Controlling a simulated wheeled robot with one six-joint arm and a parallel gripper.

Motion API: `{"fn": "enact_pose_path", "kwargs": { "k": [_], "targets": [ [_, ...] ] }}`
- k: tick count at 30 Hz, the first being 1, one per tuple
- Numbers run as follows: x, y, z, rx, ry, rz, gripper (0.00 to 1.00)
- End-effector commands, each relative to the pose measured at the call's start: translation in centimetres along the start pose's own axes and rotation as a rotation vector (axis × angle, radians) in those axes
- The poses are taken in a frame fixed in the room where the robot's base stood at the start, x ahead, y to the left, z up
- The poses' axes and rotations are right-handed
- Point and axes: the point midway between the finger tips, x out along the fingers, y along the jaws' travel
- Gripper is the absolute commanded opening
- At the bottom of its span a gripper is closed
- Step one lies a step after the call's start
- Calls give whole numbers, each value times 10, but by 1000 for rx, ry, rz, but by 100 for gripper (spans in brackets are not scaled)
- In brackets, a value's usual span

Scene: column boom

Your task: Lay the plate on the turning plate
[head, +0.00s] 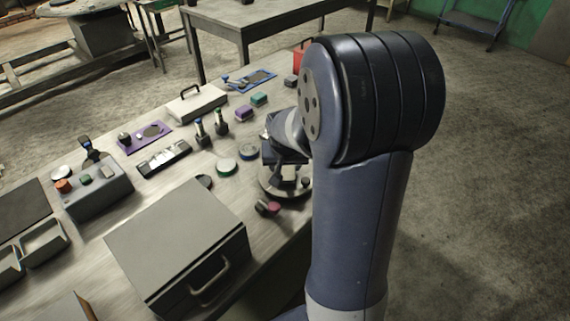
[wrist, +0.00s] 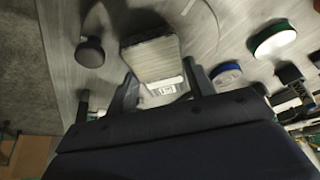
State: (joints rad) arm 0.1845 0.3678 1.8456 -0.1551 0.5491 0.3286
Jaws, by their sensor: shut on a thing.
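The turning plate (head: 268,189) is a pale round disc near the table's right edge, partly hidden under my gripper in the head view. My gripper (wrist: 158,88) is over it, its two dark fingers shut on a grey, roughly rectangular plate (wrist: 150,58). In the wrist view the plate sits between and beyond the fingertips, with a small pale labelled piece at its near end. In the head view the plate is mostly hidden by my wrist. I cannot tell whether its underside touches the disc.
A dark round knob (wrist: 90,52) stands left of the plate. Green (head: 227,166) and blue (head: 248,152) round pieces lie left of the disc. Small red pieces (head: 267,207) lie in front. A large grey box (head: 175,235) with a handle stands at the front.

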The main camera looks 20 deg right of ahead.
Motion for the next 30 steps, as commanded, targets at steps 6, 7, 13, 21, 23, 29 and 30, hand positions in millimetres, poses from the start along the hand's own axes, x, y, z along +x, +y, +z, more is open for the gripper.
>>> {"fn": "enact_pose_path", "kwargs": {
  "k": [6, 7, 13, 21, 23, 29, 30],
  "targets": [
    [4, 0, 1, 0, 3, -1, 0],
    [5, 0, 1, 0, 3, -1, 0],
    [6, 0, 2, 0, 3, -1, 55],
    [6, 0, 2, 0, 1, 0, 76],
    [6, 0, 2, 0, 1, 0, 76],
    [6, 0, 3, 0, -2, 0, 76],
    [4, 0, 3, 0, 0, 0, 76]
  ]
}}
